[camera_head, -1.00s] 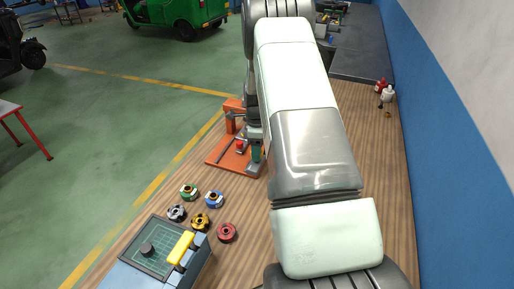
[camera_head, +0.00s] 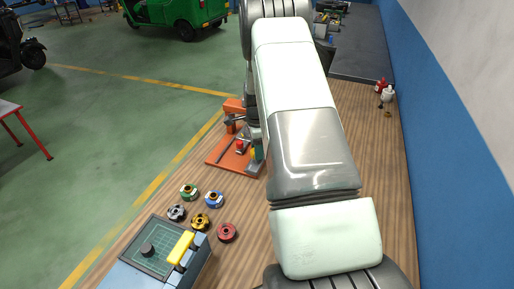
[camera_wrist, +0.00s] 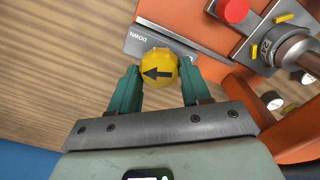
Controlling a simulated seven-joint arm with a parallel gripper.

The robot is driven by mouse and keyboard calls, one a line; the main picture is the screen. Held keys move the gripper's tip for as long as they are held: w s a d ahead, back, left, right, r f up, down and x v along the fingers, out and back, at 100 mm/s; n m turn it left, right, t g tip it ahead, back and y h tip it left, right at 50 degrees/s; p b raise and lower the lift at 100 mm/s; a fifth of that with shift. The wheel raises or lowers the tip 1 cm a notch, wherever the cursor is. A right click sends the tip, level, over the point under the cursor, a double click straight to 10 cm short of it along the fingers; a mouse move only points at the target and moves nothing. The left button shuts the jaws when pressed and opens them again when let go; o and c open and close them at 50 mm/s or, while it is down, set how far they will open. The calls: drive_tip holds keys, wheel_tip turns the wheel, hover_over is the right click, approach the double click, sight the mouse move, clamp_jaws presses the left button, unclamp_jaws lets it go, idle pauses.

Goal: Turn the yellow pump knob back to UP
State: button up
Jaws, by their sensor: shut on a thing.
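The yellow pump knob (camera_wrist: 160,68) is in the upper middle of the wrist view, with a black arrow on its face pointing left in that picture. In the head view a bit of yellow (camera_head: 254,153) shows beside the orange lift (camera_head: 222,160).
A red button (camera_wrist: 234,10) and a metal fitting on a grey block (camera_wrist: 265,40) stand close right of the knob.

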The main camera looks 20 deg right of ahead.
drive_tip(key=n, duration=0.4)
drive_tip(key=shift+n, duration=0.4)
drive_tip(key=n, duration=0.4)
drive_tip(key=shift+w, duration=0.1)
drive_tip(key=n, duration=0.8)
drive_tip(key=shift+n, duration=0.3)
drive_tip(key=n, duration=0.3)
drive_tip(key=shift+n, duration=0.3)
drive_tip(key=n, duration=0.3)
drive_tip(key=shift+n, duration=0.4)
drive_tip(key=n, duration=0.3)
drive_tip(key=shift+a+n, duration=0.1)
drive_tip(key=shift+n, duration=2)
